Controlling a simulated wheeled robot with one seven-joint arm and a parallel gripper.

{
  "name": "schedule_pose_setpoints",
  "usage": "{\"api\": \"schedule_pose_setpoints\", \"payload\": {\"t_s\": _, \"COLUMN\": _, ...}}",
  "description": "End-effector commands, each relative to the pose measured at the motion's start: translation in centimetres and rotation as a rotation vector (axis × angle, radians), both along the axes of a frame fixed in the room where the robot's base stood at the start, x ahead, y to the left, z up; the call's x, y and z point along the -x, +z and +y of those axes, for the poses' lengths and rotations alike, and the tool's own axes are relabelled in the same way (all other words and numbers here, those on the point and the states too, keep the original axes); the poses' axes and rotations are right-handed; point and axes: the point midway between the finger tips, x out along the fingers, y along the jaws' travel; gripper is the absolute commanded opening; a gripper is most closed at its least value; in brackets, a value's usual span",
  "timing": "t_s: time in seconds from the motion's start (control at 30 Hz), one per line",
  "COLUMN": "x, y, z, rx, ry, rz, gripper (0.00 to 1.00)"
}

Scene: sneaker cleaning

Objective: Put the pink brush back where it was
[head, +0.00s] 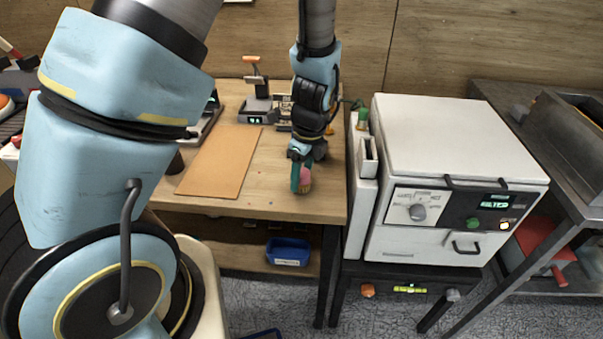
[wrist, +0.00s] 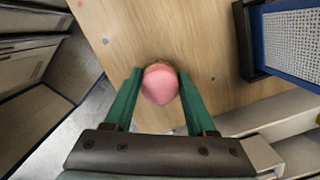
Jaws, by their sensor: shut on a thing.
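The pink brush (wrist: 160,84) is between the two green fingers of my gripper (wrist: 159,98) in the wrist view, with its rounded pink top facing the camera. In the head view the brush (head: 305,178) shows beside a green finger of my gripper (head: 300,180), with tan bristles at its lower end. My gripper is shut on the brush and points down over the front right part of the wooden table (head: 235,205). I cannot tell whether the bristles touch the tabletop.
A brown mat (head: 222,160) lies left of my gripper. A small device with an orange handle (head: 252,70) stands behind. A white cabinet (head: 455,140) with a control panel stands right of the table. A blue bin (head: 288,252) is on the shelf below. The table's front edge is close.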

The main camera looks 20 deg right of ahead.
Motion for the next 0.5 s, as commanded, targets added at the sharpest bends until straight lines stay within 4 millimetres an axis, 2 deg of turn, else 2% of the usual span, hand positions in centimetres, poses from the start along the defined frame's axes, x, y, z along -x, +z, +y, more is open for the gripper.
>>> {"api": "schedule_pose_setpoints", "payload": {"t_s": 0.4, "x": -0.02, "y": -0.71, "z": 0.00, "rx": 0.001, "ry": 0.000, "rz": -0.001, "gripper": 0.04}}
{"api": "schedule_pose_setpoints", "payload": {"t_s": 0.43, "x": -0.01, "y": -0.65, "z": -0.01, "rx": 0.001, "ry": 0.000, "rz": -0.001, "gripper": 0.58}}
{"api": "schedule_pose_setpoints", "payload": {"t_s": 0.5, "x": -0.01, "y": -0.61, "z": 0.00, "rx": 0.001, "ry": 0.000, "rz": -0.001, "gripper": 0.66}}
